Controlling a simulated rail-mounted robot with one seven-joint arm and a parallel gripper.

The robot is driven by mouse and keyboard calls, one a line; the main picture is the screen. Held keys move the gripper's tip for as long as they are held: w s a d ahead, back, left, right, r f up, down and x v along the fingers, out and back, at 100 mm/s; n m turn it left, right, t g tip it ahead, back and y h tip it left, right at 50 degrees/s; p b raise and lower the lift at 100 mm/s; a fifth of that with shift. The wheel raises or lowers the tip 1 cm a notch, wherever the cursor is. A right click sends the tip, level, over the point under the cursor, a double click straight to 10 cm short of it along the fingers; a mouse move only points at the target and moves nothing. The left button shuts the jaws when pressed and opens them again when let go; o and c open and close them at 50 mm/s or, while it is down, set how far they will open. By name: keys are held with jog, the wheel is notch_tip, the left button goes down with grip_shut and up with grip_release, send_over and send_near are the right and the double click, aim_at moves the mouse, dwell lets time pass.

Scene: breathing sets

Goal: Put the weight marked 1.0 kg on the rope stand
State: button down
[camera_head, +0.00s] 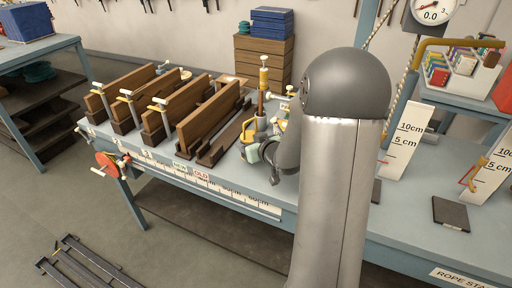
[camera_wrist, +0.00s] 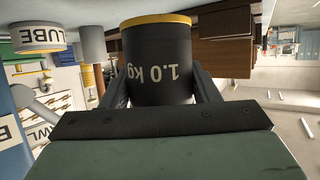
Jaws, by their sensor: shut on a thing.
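The weight marked 1.0 kg (camera_wrist: 158,60) is a dark cylinder with a yellow rim, its lettering upside down in the wrist view. My gripper (camera_wrist: 157,88) is shut on it, one finger on each side. The rope stand label (camera_head: 465,276) is on the bench's front edge at the lower right. Above that area are hanging rope, a dial reading 0.0 (camera_head: 432,11), scale boards marked in cm (camera_head: 402,140) and a dark pad (camera_head: 451,212).
Wooden boards in clamps (camera_head: 205,110) fill the left of the bench (camera_head: 240,205). A wooden drawer block (camera_head: 265,58) stands behind. A rack of coloured items (camera_head: 462,65) is at the upper right.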

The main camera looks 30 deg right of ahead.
jog(key=shift+f, duration=1.6)
jog(key=shift+f, duration=0.15)
jog(key=shift+f, duration=0.1)
jog(key=c, duration=0.5)
grip_release()
jog(key=shift+s+r, duration=0.25)
jog(key=shift+s, duration=0.05)
jog(key=v, duration=1.1)
jog(key=shift+s, duration=0.25)
